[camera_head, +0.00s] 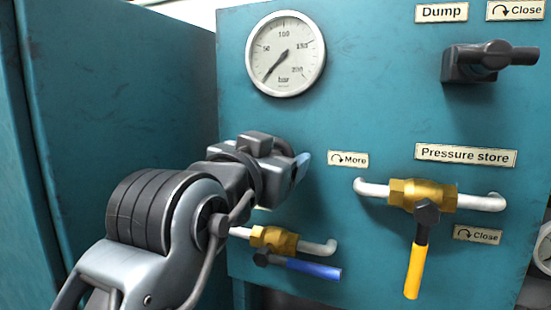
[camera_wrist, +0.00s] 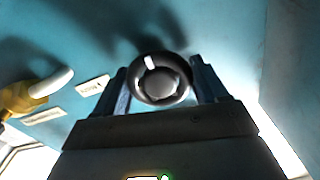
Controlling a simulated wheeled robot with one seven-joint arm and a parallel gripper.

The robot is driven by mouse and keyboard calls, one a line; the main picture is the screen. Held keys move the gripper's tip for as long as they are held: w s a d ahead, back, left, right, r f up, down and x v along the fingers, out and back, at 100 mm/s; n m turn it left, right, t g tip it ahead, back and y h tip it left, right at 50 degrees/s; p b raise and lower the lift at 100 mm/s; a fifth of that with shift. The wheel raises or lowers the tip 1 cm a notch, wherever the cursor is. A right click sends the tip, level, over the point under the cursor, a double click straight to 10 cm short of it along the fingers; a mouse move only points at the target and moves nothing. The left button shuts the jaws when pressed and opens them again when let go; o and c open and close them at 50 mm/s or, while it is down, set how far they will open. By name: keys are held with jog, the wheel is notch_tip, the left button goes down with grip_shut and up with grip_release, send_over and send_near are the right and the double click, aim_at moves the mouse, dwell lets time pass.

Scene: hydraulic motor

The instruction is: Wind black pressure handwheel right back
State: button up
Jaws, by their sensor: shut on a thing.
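The black pressure handwheel (camera_wrist: 160,80) shows in the wrist view as a round black knob with a white mark near its top edge. My gripper (camera_wrist: 160,88) is shut on it, with one blue-grey finger on each side of the rim. In the head view my gripper (camera_head: 288,170) is at the teal panel, left of the "More" label (camera_head: 348,159), and hides the handwheel. The pressure gauge (camera_head: 286,54) above has its needle pointing to the lower left, near the low end of the scale.
Below my gripper is a brass valve (camera_head: 275,240) with a blue lever (camera_head: 313,268). To the right is the "Pressure store" brass valve (camera_head: 422,194) with a yellow lever (camera_head: 415,270) hanging down. A black dump handle (camera_head: 488,60) sticks out at the upper right. A teal side wall (camera_head: 120,90) stands left.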

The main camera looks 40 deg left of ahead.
jog(key=shift+r, duration=0.1)
dwell(0.3)
jog(key=o, duration=1)
jog(key=shift+b+v, duration=0.8)
jog(key=shift+v, duration=3.15)
